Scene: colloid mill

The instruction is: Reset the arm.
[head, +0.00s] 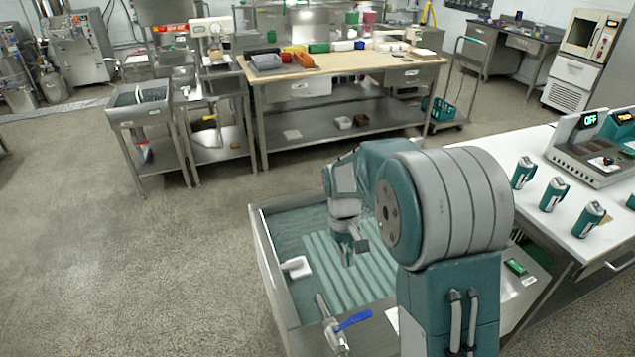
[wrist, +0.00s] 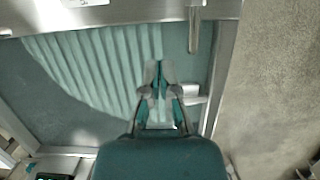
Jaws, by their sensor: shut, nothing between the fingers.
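My gripper (head: 352,250) hangs from my teal and grey arm over a teal ribbed basin (head: 322,262) in a steel-edged bench. In the wrist view the two fingertips (wrist: 158,72) are together with nothing between them, above the ribbed basin floor (wrist: 100,65). The gap between fingertips and basin floor is hard to judge. My arm hides the right part of the basin in the head view.
A white fitting (head: 296,267) sits at the basin's left side, and a tap with a blue lever (head: 352,320) at its front. Teal canisters (head: 553,194) and a machine reading OFF (head: 590,145) stand on the white table at right. Open floor lies left.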

